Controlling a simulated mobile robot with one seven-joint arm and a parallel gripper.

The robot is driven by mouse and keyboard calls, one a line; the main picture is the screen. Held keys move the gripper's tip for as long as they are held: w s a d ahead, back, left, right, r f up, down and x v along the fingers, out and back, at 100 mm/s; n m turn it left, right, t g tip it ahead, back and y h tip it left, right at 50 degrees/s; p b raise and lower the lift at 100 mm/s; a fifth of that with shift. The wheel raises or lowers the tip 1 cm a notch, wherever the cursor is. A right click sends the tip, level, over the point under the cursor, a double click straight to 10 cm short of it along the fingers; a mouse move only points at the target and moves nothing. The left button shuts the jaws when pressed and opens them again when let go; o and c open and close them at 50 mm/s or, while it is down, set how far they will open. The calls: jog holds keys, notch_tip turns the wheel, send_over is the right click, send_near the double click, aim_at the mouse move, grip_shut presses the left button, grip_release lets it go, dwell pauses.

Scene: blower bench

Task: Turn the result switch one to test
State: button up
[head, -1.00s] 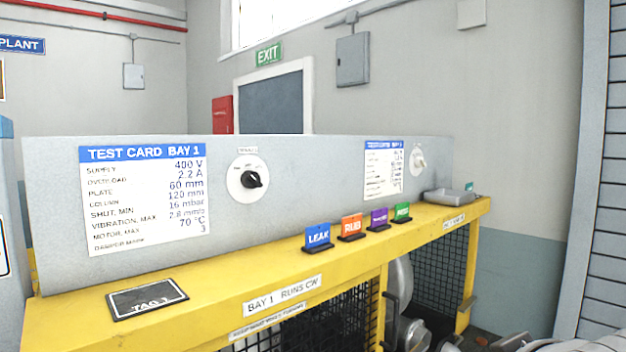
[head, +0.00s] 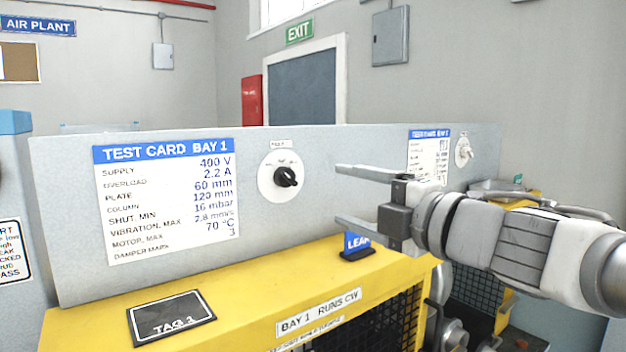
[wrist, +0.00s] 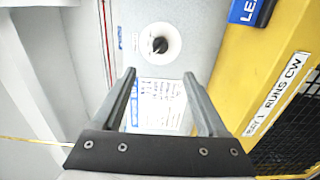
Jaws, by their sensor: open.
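The result switch (head: 286,177) is a black knob on a round white dial (head: 268,190), set in the grey panel right of the Bay 1 test card (head: 165,200). The dial's small lettering and the knob's setting are too small to read. My gripper (head: 337,193) is open and empty, its fingers pointing left, to the right of the dial and apart from the knob. In the wrist view the knob (wrist: 160,45) shows beyond the two open fingertips (wrist: 160,74), near the top centre. The test card (wrist: 155,105) shows between the fingers.
A blue LEAK sign (head: 357,246) stands on the yellow bench (head: 255,285) below my gripper. A black TAG 1 plate (head: 172,318) lies at the front left. A second, smaller dial (head: 463,152) and card (head: 428,158) are farther right. The air before the panel's left is clear.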

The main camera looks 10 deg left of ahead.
aim_at(292, 179)
jog(key=x, duration=1.4)
jog(key=shift+w+a+p, duration=0.25)
jog(key=shift+w+p, duration=0.1)
jog(key=shift+p, duration=0.05)
grip_shut()
